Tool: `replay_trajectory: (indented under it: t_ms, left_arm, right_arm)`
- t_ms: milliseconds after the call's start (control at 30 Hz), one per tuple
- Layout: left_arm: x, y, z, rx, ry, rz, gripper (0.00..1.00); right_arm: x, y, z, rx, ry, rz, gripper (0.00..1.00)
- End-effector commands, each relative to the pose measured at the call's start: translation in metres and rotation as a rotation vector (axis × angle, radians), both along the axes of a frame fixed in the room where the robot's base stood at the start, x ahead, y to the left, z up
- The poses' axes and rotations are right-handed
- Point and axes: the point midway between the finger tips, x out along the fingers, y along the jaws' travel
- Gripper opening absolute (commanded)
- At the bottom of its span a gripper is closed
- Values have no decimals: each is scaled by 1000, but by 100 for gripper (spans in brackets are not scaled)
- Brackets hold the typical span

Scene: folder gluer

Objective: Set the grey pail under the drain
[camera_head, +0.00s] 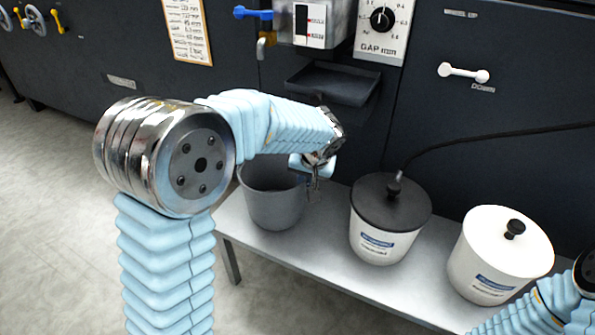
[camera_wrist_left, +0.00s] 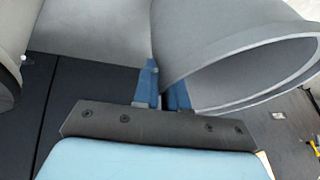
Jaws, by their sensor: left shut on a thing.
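The grey pail (camera_head: 272,208) is upright and open at the left end of the bench. I cannot tell whether its base touches the bench top. My left gripper (camera_head: 314,178) is shut on the pail's rim at its right side. In the left wrist view, the blue fingertips (camera_wrist_left: 165,90) pinch the rim of the pail (camera_wrist_left: 225,40), whose open mouth faces right. The drain looks to be the brass spout (camera_head: 264,47) under a blue lever (camera_head: 253,13) on the dark machine, above and behind the pail. My right gripper is out of view.
On the bench (camera_head: 330,258) stand a white pot with a black lid (camera_head: 385,203) and cable, and a white-lidded pot (camera_head: 500,255). A dark tray (camera_head: 333,84) juts from the machine right of the spout. Open floor (camera_head: 60,200) lies left of the bench.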

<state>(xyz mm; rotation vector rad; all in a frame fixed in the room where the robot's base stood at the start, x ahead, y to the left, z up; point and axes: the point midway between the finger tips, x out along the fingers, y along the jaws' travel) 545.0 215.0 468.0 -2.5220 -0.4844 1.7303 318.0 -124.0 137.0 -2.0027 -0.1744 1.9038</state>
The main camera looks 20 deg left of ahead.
Motion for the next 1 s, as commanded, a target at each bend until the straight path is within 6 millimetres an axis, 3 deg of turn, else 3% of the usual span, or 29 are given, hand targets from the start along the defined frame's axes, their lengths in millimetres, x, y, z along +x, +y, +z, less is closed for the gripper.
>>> replay_trajectory:
  t_ms: [367,500,833,867,1000]
  left_arm:
    - [39,34,-1,1,-1,3,0]
    - [39,34,-15,1,2,-1,0]
    - [39,33,-18,0,0,-1,0]
    - [39,33,-17,0,0,-1,15]
    - [39,33,-17,0,0,0,36]
  right_arm:
    - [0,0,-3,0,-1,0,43]
    - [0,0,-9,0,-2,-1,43]
    - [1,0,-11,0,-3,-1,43]
    - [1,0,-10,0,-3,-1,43]
    - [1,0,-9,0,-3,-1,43]
